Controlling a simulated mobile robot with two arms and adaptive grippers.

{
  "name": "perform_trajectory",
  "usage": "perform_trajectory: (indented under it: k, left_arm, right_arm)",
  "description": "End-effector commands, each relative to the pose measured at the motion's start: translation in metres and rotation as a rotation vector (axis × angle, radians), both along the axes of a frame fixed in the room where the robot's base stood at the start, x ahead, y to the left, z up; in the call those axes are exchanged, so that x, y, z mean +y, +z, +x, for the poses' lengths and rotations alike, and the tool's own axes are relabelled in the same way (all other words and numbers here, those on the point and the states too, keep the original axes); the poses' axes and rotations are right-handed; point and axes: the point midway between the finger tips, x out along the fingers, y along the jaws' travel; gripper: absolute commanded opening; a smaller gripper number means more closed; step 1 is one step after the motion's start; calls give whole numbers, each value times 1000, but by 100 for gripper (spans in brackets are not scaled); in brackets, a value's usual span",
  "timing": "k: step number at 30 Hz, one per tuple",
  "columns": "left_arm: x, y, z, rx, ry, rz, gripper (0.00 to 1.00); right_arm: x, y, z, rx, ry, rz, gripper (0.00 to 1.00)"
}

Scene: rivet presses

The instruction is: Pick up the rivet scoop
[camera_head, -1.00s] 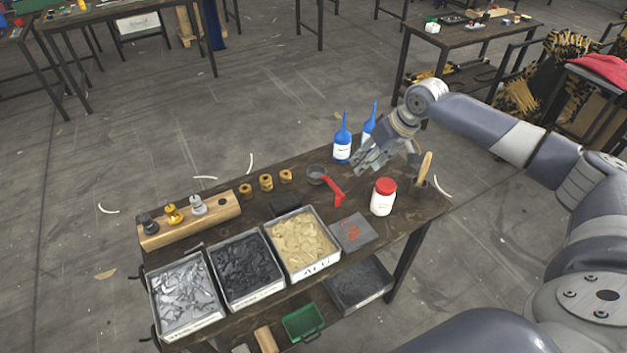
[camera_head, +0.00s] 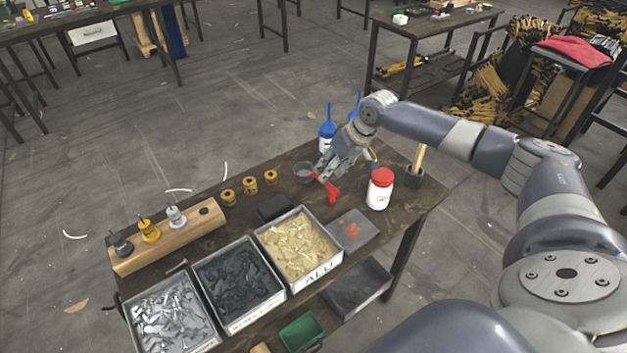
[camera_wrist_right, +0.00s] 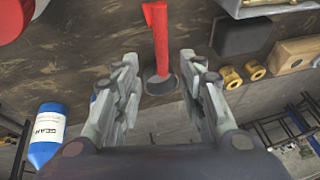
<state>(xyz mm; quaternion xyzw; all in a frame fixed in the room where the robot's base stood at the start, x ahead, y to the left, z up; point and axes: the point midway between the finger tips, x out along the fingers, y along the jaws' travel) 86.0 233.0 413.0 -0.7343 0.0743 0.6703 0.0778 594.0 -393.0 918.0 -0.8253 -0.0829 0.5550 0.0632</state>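The rivet scoop has a dark grey cup (camera_head: 304,172) and a red handle (camera_head: 332,191), lying on the dark wooden table (camera_head: 392,208). In the right wrist view the scoop's red handle (camera_wrist_right: 158,38) runs up the middle, with the cup (camera_wrist_right: 160,85) below it. My right gripper (camera_head: 326,172) is just above the scoop. In the wrist view its two fingers (camera_wrist_right: 160,70) stand apart on either side of the scoop, with nothing held between them. Their height above the handle is hard to tell. My left gripper is not in view.
A white jar with a red lid (camera_head: 380,188) stands right of the scoop, and blue bottles (camera_head: 327,128) stand behind the gripper. Brass bushings (camera_head: 249,185) lie to the left. Bins of rivets (camera_head: 297,246) line the front edge, near a grey plate (camera_head: 352,230).

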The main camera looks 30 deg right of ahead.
Motion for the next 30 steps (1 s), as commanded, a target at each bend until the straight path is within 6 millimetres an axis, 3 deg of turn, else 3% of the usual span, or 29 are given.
perform_trajectory:
  k: [8,16,26,30]
  left_arm:
    - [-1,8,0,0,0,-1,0]
    - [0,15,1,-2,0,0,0]
    - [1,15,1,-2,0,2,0]
    - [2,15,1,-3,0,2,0]
  right_arm:
    - [6,-19,9,1,1,0,38]
    - [14,-51,22,1,1,1,38]
    - [14,-57,24,0,1,0,38]
    - [14,-56,24,0,1,0,6]
